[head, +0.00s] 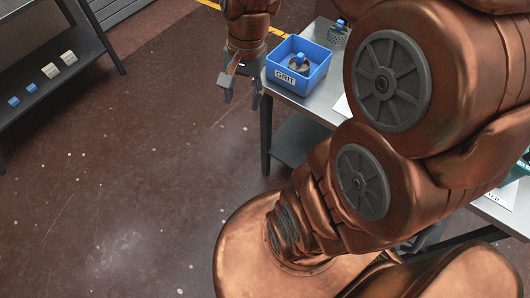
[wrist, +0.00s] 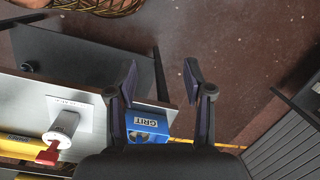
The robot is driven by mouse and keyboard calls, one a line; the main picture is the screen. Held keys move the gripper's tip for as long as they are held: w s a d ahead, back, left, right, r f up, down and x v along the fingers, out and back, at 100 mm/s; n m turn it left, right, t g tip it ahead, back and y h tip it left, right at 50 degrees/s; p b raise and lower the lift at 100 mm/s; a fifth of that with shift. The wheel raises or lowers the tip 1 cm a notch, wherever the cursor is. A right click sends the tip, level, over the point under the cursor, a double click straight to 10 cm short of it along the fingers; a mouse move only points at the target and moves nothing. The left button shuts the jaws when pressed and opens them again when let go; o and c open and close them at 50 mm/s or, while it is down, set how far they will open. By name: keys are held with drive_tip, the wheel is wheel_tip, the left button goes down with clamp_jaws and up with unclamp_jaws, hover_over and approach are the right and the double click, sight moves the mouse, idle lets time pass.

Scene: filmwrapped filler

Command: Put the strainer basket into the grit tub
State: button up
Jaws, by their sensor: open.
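The blue grit tub (head: 316,76), labelled GRIT, stands on the metal table in the head view. A round tan-and-dark piece with a blue knob (head: 301,60) sits inside it. A grey perforated piece with a blue top (head: 338,34) stands behind the tub, partly hidden by my arm; it may be the strainer basket, but I cannot tell which piece is. My gripper (head: 242,90) is open and empty, left of the tub and beyond the table edge. In the wrist view the tub (wrist: 148,124) shows beyond my open fingers (wrist: 160,80), partly covered.
The metal table (head: 292,98) has a lower shelf (wrist: 85,62). A white item with a red part (wrist: 62,128) and a label card show in the wrist view. A dark rack with blue and cream blocks (head: 52,66) stands at left. The floor between is clear.

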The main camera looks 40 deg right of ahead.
drive_tip(key=s+a+n+h, duration=0.1)
drive_tip(key=s+a+n, duration=0.1)
drive_tip(key=s+n, duration=0.3)
drive_tip(key=s+a+f+n+g, duration=0.1)
drive_tip(key=s+a+n, duration=0.1)
drive_tip(key=s+n, duration=0.3)
drive_tip(key=s, duration=0.4)
drive_tip(key=shift+a+f+g+h, duration=0.25)
drive_tip(key=shift+a+g+h, duration=0.05)
drive_tip(key=shift+a+h, duration=0.1)
drive_tip(key=shift+s, duration=0.1)
drive_tip(key=shift+c, duration=0.8)
drive_tip(key=shift+d, duration=0.15)
